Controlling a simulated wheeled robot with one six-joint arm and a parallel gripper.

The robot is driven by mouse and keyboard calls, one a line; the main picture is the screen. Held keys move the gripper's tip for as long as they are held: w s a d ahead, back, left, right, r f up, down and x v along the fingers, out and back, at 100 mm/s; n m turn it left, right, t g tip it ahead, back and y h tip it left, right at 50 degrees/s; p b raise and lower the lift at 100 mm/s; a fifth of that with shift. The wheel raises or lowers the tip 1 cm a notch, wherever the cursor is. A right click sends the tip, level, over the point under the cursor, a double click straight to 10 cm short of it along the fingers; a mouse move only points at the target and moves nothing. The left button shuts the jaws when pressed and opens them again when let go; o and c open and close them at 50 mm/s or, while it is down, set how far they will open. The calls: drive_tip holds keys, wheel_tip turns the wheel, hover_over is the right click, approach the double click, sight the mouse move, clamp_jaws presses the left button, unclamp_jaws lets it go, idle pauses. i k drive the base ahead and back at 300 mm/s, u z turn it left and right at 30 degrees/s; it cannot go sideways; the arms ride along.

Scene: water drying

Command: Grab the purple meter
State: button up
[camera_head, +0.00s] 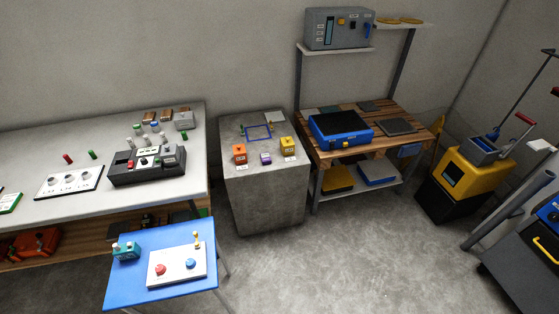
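The purple meter (265,159) is a small box with a pale face. It stands near the front edge on top of the grey concrete block (264,200), in the middle of the view. An orange meter (239,153) stands to its left and a yellow meter (287,145) to its right, both apart from it and larger. My gripper is not in view.
A blue square outline (258,132) is on the block behind the meters. A blue table (130,280) stands at the front left, a long white bench (196,130) at the left. A wooden workbench (347,152) stands right. Clear floor (345,255) lies in front of the block.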

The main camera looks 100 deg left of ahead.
sight(266, 159)
drive_tip(key=z, duration=3.25)
drive_tip(key=k, duration=2.85)
drive_tip(key=z, duration=1.8)
